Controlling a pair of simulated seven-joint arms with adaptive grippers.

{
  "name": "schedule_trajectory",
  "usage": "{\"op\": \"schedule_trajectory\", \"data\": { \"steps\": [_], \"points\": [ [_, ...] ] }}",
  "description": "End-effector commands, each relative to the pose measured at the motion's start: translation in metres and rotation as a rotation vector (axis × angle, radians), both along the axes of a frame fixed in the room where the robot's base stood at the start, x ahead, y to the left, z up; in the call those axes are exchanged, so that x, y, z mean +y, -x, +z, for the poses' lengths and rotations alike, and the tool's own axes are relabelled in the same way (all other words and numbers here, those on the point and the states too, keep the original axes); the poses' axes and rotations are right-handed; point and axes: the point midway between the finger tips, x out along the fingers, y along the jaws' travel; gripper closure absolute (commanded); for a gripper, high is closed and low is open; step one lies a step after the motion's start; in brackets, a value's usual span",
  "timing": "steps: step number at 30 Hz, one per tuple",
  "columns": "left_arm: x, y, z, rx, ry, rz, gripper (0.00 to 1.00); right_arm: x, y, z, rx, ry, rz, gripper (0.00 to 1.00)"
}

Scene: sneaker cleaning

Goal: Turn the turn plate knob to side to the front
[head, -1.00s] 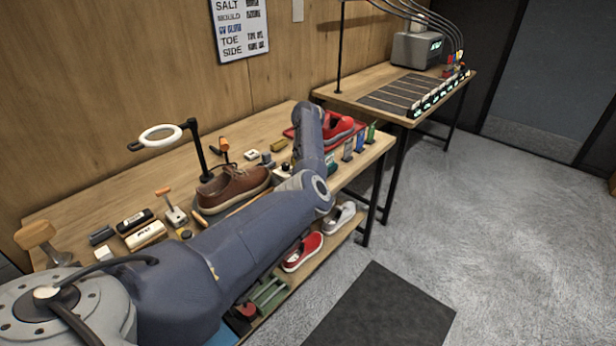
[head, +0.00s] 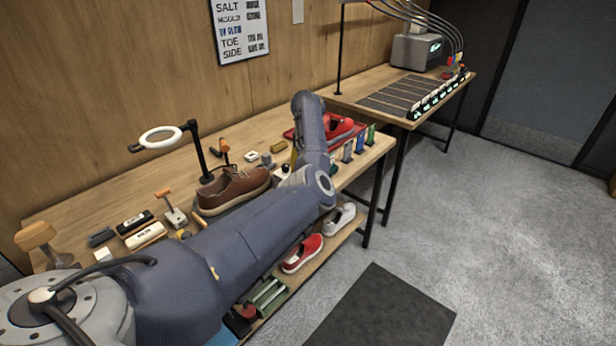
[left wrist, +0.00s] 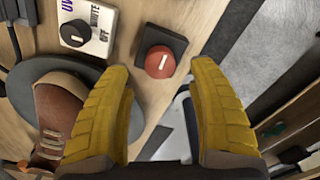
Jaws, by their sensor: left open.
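A red round knob (left wrist: 159,61) with a white mark sits on a dark square base (left wrist: 176,40) in the left wrist view. The mark runs nearly up and down in the picture, tilted slightly right at its top. My left gripper (left wrist: 160,68) is open, its yellow fingers on either side of the knob. My arm hides the knob in the head view. My right gripper is not in view.
A white box with a black knob (left wrist: 78,30) stands left of the red knob. A ring lamp (head: 160,138) rises behind the shoe.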

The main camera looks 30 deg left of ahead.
Motion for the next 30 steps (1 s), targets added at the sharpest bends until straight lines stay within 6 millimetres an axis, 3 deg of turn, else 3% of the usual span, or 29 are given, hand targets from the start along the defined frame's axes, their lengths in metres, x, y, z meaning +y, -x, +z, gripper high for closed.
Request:
{"op": "schedule_trajectory", "data": {
  "steps": [6,15,30],
  "points": [
    [-0.001,-0.001,0.040,-0.003,0.001,0.000,0.41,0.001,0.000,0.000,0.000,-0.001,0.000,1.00],
    [-0.001,0.000,0.073,-0.001,0.003,-0.001,0.41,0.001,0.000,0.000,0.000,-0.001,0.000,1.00],
    [-0.001,0.000,0.080,0.001,0.001,0.000,0.41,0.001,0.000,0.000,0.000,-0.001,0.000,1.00]
  ]
}}
